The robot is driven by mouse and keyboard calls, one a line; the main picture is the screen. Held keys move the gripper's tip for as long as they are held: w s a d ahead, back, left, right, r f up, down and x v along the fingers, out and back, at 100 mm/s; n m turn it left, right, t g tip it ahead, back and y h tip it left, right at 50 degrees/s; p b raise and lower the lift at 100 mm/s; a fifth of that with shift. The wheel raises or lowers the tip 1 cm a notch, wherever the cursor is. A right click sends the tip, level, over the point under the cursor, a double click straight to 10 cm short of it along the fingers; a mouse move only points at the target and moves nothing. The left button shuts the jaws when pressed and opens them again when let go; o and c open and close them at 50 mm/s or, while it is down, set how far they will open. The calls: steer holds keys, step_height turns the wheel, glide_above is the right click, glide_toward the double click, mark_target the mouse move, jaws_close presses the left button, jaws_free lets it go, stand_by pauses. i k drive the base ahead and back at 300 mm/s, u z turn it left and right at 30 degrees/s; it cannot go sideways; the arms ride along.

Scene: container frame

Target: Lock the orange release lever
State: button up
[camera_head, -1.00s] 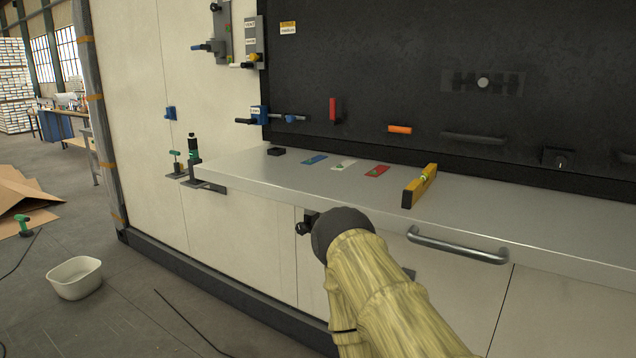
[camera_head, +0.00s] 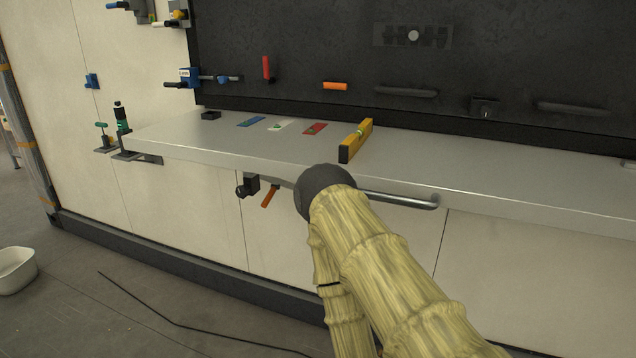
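An orange lever (camera_head: 269,196) slants down beneath the front edge of the metal shelf (camera_head: 230,167), beside a small black fitting (camera_head: 248,186). A second orange handle (camera_head: 335,86) lies level on the black back panel. Which one is the release lever is not certain from the view. My arm, in a pale yellow sleeve with a dark round end, rises from the bottom right. Its dark end stands just right of the lower orange lever in the picture; whether they touch cannot be told. My gripper's fingers are hidden.
A grey bar handle (camera_head: 400,200) runs along the shelf front, partly behind my arm. A yellow level (camera_head: 355,141) and several coloured tags lie on the shelf. A red handle (camera_head: 266,67) is on the panel. A white basin (camera_head: 15,270) stands on the floor.

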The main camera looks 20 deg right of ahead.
mark_target(274, 188)
steer(key=z, duration=0.3)
steer(key=k, duration=0.5)
steer(key=u, duration=0.65)
steer(key=k, duration=0.85)
steer(key=u, duration=0.75)
steer(key=i, duration=0.9)
steer(key=u, duration=0.55)
steer(key=i, duration=1.6)
steer(key=z, duration=0.45)
steer(key=i, duration=1.1)
steer(key=z, duration=1.65)
steer(key=i, duration=0.7)
steer(key=z, duration=0.6)
